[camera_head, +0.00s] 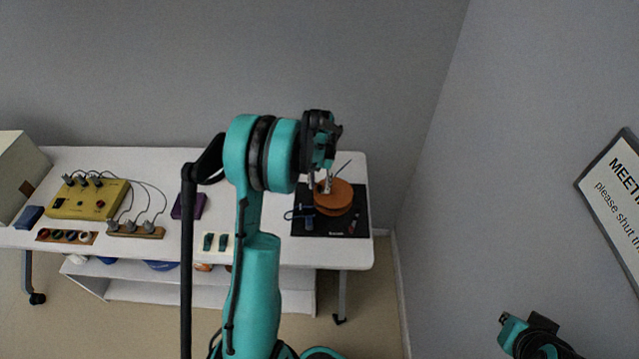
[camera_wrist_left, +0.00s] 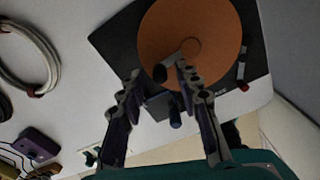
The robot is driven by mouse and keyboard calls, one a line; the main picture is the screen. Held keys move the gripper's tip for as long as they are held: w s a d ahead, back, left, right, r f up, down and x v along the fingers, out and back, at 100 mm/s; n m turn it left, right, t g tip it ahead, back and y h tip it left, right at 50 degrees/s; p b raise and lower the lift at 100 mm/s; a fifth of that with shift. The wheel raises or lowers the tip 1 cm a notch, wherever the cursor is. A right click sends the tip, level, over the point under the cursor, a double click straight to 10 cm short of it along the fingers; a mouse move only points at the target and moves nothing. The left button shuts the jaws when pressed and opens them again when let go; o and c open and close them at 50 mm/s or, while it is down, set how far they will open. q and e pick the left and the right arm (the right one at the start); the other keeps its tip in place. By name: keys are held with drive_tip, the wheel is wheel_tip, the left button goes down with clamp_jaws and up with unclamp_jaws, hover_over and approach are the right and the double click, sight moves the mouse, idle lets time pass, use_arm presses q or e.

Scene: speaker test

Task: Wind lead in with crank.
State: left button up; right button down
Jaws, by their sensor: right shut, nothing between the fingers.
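The orange reel (camera_head: 332,197) lies flat on a black base (camera_head: 357,224) at the table's right end. In the left wrist view the reel (camera_wrist_left: 205,22) fills the top middle. A short crank with a dark knob (camera_wrist_left: 160,73) sits on its near side. My left gripper (camera_head: 322,180) is above the reel. In its wrist view, the fingers (camera_wrist_left: 158,78) are spread, with the knob appearing between their tips; I cannot tell whether they touch it. My right gripper (camera_head: 503,318) is low at the right, shut and empty, away from the table.
A yellow box (camera_head: 88,200) with several plugs and cables stands at the table's left. Near it are a socket strip (camera_head: 136,230) and a purple block (camera_head: 188,206). A coiled cable (camera_wrist_left: 28,62) lies left of the base. Walls stand behind and to the right.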

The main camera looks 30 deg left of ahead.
use_arm(q)
wheel_tip(320, 180, up, 12)
idle(0.7)
